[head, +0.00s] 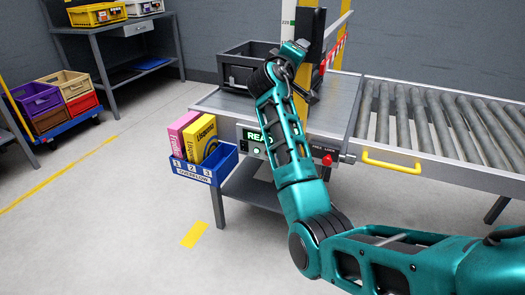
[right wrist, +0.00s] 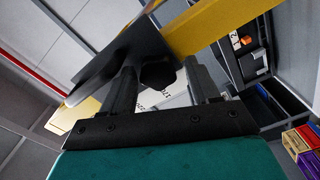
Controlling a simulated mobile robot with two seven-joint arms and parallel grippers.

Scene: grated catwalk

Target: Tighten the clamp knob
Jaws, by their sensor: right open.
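The clamp knob (right wrist: 159,75) is black and lobed. In the right wrist view it sits between the two fingers of my right gripper (right wrist: 163,84), with a gap on each side. The fingers are apart, so the gripper is open. A dark flat plate (right wrist: 118,62) and a yellow bar (right wrist: 220,27) lie just beyond the knob. In the head view my right gripper (head: 299,48) is up at the dark and yellow post (head: 309,35) above the station, and the knob is not clearly seen there. My left gripper is in neither view.
A roller conveyor (head: 440,115) with a yellow handle (head: 392,163) runs right. A blue bin (head: 213,168) holds pink and yellow boxes at the left front.

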